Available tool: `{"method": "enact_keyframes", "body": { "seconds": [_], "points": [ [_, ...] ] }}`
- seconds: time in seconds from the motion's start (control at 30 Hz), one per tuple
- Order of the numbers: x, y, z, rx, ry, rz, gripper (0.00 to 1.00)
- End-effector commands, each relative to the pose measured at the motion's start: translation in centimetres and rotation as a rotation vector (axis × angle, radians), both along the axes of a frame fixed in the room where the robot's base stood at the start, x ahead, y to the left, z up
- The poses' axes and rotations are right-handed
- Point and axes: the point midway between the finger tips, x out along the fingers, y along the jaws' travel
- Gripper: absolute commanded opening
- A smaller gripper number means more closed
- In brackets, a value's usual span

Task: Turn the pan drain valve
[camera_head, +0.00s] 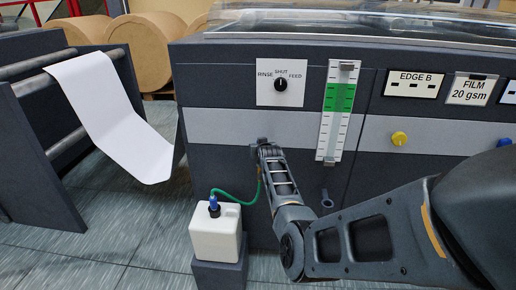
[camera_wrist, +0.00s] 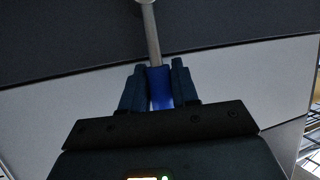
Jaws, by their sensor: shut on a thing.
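My gripper (camera_head: 264,146) is at the front of the dark machine, against its light grey band and below the dial panel. In the wrist view, the two dark fingers (camera_wrist: 159,72) are shut on a blue handle (camera_wrist: 160,88), one on each side. A thin grey metal rod (camera_wrist: 150,35) runs from the handle up to a rounded end at the picture's top edge. In the head view my gripper and arm hide the handle. No label naming the drain valve can be read.
The RINSE/SHUT/FEED dial (camera_head: 281,85) and a green-marked gauge (camera_head: 337,110) are above and right of my gripper. A white jug (camera_head: 215,232) with a green hose (camera_head: 237,197) stands below left. White web paper (camera_head: 115,115) hangs left.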

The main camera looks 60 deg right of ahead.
Motion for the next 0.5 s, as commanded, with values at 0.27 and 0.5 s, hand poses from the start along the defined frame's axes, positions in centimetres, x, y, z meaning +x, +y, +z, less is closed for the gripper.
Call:
{"method": "enact_keyframes", "body": {
  "seconds": [0.27, 0.5],
  "points": [
    [0.08, 0.11, -0.18, -0.002, 0.012, 0.004, 0.0],
    [0.12, 0.14, -0.18, -0.001, 0.013, 0.005, 0.37]
  ]
}}
